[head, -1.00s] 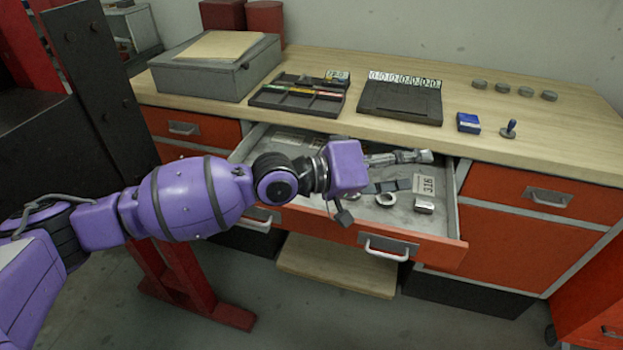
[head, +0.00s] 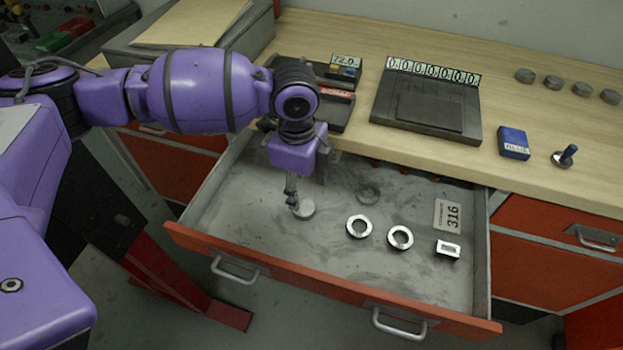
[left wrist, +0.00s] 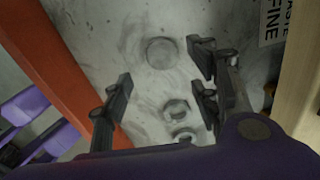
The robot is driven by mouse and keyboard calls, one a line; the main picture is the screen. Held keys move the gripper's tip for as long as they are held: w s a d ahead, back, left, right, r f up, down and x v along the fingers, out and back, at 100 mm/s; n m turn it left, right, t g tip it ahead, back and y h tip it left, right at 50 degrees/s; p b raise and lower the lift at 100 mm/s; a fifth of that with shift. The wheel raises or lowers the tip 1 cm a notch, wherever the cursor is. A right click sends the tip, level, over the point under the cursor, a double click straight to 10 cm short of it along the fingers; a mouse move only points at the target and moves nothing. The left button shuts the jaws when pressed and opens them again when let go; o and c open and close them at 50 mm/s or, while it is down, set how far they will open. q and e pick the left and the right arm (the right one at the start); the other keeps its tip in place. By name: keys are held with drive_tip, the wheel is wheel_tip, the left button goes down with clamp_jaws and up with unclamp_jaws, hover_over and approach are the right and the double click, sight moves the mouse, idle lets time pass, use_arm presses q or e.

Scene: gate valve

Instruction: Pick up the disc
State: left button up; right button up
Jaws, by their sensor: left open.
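The disc (head: 304,208) is a pale grey round piece lying flat on the drawer floor, left of the rings. In the left wrist view the disc (left wrist: 161,52) lies between the lines of the fingers, toward the top. My left gripper (head: 307,190) points down over the drawer, with a finger partly in front of the disc. I cannot tell the exact height above the disc. My right gripper is not in view.
The open drawer (head: 230,205) also holds two metal rings (head: 359,227) (head: 400,237), a square block (head: 447,250) and a 316 label (head: 448,215). A faint round shape (head: 367,193) lies behind the rings. The worktop edge (head: 420,162) overhangs the drawer's back.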

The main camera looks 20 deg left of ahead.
sight(303, 209)
use_arm(q)
drive_tip(key=shift+s+a+f, duration=0.1)
drive_tip(key=shift+a+f, duration=0.15)
drive_tip(key=shift+f, duration=0.1)
wheel_tip(303, 209, down, 2)
drive_tip(key=shift+s+d+f, duration=0.1)
drive_tip(key=shift+s+f, duration=0.05)
drive_tip(key=f, duration=0.4)
drive_tip(key=shift+d+f, duration=0.2)
drive_tip(key=shift+f, duration=0.15)
drive_tip(key=shift+c, duration=0.3)
drive_tip(key=shift+w, duration=0.2)
clamp_jaws()
